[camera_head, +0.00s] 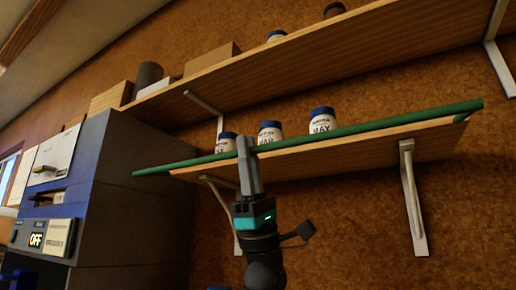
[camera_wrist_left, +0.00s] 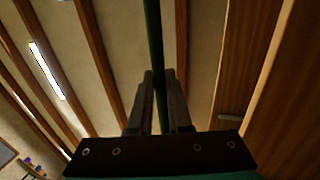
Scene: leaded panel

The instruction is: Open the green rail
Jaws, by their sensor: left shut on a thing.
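The green rail (camera_head: 368,126) runs along the front edge of the lower wooden shelf (camera_head: 350,152) in the head view. Its right end rises a little above the shelf. Its left end reaches in front of the grey cabinet. My left gripper (camera_head: 245,145) is shut on the rail, left of its middle, reaching up from below. In the left wrist view the rail (camera_wrist_left: 153,45) passes between the two fingers (camera_wrist_left: 160,85). Jars with blue lids stand behind the rail: one at left (camera_head: 226,143), one in the middle (camera_head: 270,132) and one at right (camera_head: 322,121). My right gripper is not in view.
An upper shelf (camera_head: 330,55) with boxes and jars runs above the lower one. White brackets (camera_head: 411,195) hold the lower shelf from below. A grey cabinet (camera_head: 125,190) with an "OFF" panel (camera_head: 36,240) stands at left.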

